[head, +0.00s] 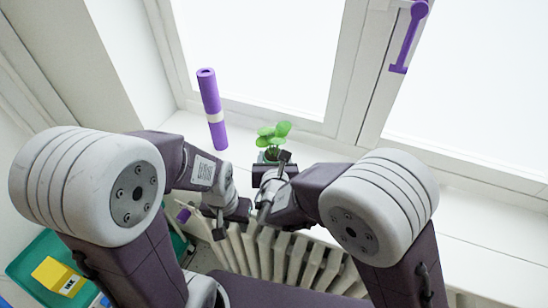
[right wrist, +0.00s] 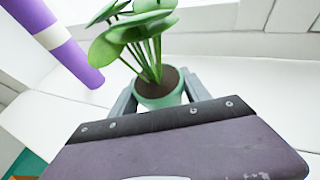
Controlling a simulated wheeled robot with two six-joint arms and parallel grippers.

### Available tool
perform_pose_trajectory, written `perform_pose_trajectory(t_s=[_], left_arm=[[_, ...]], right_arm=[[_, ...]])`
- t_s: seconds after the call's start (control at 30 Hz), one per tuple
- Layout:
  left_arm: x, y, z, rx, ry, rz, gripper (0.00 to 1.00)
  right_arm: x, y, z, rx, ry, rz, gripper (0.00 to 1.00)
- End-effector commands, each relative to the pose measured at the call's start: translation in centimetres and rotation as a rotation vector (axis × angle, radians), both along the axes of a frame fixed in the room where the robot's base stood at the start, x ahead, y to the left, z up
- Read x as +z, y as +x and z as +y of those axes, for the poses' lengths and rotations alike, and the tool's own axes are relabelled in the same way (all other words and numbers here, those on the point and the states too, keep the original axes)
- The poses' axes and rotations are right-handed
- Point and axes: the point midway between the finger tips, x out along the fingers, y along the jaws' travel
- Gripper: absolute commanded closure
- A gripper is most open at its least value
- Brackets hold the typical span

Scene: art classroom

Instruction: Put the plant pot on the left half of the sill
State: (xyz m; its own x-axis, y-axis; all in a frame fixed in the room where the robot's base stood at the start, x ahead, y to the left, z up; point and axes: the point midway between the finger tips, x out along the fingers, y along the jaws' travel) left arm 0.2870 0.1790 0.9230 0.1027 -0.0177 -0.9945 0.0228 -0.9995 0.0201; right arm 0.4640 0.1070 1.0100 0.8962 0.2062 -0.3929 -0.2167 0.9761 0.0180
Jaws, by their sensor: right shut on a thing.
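The plant pot (right wrist: 160,97) is small and green, with dark soil and round green leaves. It stands upright in the right wrist view, between the two grey fingers of my right gripper (right wrist: 160,92), which is shut on it. In the head view the plant (head: 274,135) shows over the white sill (head: 335,152), near the window's middle post. My arm partly hides the pot there, and I cannot tell whether its base touches the sill. My left gripper (head: 222,222) is lower left of the pot, in front of the sill above the radiator; its jaws are not clear.
A purple roll with a white band (head: 211,108) is at the sill's left part, left of the plant. A purple window handle (head: 408,38) is at upper right. A white radiator (head: 285,258) is below the sill. A turquoise tray (head: 28,262) holds a yellow box (head: 58,277).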

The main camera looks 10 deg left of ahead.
Motion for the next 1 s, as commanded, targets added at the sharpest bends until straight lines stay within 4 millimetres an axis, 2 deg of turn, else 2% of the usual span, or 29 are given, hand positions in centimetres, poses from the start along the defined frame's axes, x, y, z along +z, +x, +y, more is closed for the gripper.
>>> perform_pose_trajectory(t_s=[0.2,0.23,0.3,0.57,0.67,0.77,1.0], left_arm=[[-0.5,0.0,0.0,0.000,0.000,0.000,0.64],[-0.3,0.0,0.0,0.000,0.000,0.000,0.64],[-0.3,0.0,0.0,0.000,0.000,0.000,0.64],[-0.3,0.0,0.0,0.000,0.000,0.000,0.64],[0.4,0.0,0.0,0.000,0.000,0.000,0.64],[-0.2,0.0,0.0,0.000,0.000,0.000,0.64],[-0.2,0.0,0.0,0.000,0.000,0.000,0.64]], right_arm=[[-0.3,0.0,0.0,0.000,0.001,-0.002,1.00],[-0.2,0.0,0.0,0.000,0.001,0.000,0.37],[-0.2,0.0,0.0,0.000,0.001,0.000,0.23],[-0.2,0.0,0.0,0.000,0.000,0.000,0.23],[0.4,0.0,0.0,0.000,0.000,0.001,0.23],[0.7,-1.5,-0.2,0.003,0.003,0.000,0.23],[3.0,-6.6,-1.3,0.006,0.004,0.000,0.23]])
